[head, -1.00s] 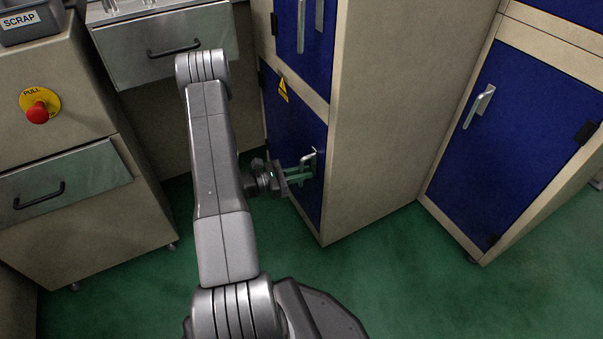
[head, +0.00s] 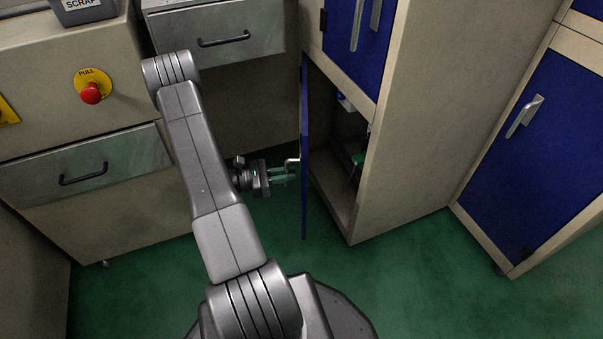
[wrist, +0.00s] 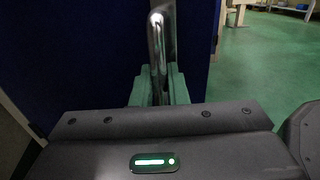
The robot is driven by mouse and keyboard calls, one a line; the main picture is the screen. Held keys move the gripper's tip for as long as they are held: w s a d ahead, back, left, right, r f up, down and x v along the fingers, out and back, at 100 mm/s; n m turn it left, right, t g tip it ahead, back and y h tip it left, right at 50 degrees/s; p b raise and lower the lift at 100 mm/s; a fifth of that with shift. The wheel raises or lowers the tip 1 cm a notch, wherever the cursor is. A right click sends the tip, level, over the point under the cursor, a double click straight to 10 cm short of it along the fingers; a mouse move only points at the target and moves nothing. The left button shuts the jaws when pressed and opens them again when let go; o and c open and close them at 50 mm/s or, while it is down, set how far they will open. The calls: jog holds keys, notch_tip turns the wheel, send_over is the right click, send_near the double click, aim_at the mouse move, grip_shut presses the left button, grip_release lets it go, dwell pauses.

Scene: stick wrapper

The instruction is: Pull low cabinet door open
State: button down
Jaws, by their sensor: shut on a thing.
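The low cabinet door (head: 304,150) is blue and stands swung well out from the tall beige cabinet (head: 400,130), seen almost edge-on in the head view. Its metal bar handle (head: 292,161) is on the face turned to my gripper. My gripper (head: 288,173) is shut on this handle. In the wrist view the greenish fingers of my gripper (wrist: 160,88) sit on both sides of the handle (wrist: 157,45), with the blue door (wrist: 75,60) behind. The cabinet's open inside (head: 335,150) shows beside the door, with a green item (head: 358,158) partly visible in it.
Another blue low door (head: 510,130) on the right is closed. Metal drawers (head: 85,170) and a red button (head: 91,93) are on the left, with another drawer (head: 215,50) behind my arm. The green floor (head: 400,285) in front is clear.

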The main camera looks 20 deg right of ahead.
jog(key=w+a, duration=0.4)
jog(key=a, duration=0.3)
jog(key=shift+w+a, duration=0.2)
jog(key=shift+w, duration=0.05)
jog(key=c, duration=1.5)
grip_release()
jog(key=shift+w+a+p, duration=0.15)
jog(key=shift+a+p, duration=0.15)
jog(key=shift+a, duration=0.95)
jog(key=shift+w+a+p, duration=0.2)
jog(key=shift+a+p, duration=0.1)
jog(key=shift+a, duration=0.9)
jog(key=shift+w+a+p, duration=0.15)
jog(key=shift+a+p, duration=0.15)
jog(key=shift+a, duration=0.95)
